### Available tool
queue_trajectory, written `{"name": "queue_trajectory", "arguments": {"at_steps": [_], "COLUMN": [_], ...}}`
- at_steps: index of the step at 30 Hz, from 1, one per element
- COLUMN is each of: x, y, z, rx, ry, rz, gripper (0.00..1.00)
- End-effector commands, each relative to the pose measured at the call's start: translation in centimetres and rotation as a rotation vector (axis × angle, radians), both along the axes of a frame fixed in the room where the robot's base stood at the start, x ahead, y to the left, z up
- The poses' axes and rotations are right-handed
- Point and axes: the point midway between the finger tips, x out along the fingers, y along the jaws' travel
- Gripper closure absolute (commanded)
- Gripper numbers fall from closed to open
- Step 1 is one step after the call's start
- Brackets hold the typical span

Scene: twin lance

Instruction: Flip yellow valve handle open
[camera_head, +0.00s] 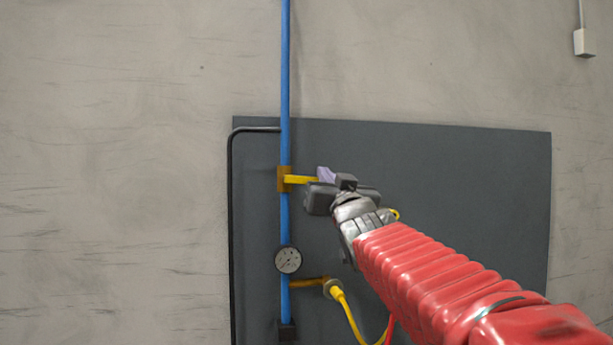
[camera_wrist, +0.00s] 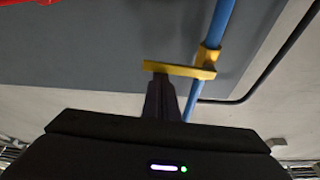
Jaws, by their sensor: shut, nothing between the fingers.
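The yellow valve handle (camera_head: 301,180) sticks out sideways to the right from a brass valve body (camera_head: 284,179) on the vertical blue pipe (camera_head: 285,80), so it lies across the pipe. My gripper (camera_head: 326,175) is at the handle's free end. In the wrist view the handle (camera_wrist: 178,70) shows as a yellow bar running from the blue pipe (camera_wrist: 220,22). My gripper's fingers (camera_wrist: 160,82) are shut together, with their tips at or just beside the handle's outer end. I cannot tell whether they touch it. Nothing is between the fingers.
A round gauge (camera_head: 288,260) sits on the pipe below the valve. A lower brass branch (camera_head: 308,283) carries a yellow hose (camera_head: 349,312). A dark panel (camera_head: 460,210) stands behind, with a black pipe (camera_head: 231,220) along its left edge.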

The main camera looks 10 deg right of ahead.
Motion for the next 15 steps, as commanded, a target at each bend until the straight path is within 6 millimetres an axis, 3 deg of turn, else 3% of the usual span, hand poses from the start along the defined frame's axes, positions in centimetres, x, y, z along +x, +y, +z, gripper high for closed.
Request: {"name": "queue_trajectory", "arguments": {"at_steps": [15], "x": [0.0], "y": [0.2], "z": [-2.1], "rx": [0.26], "ry": [0.002], "rz": [0.002], "gripper": [1.0]}}
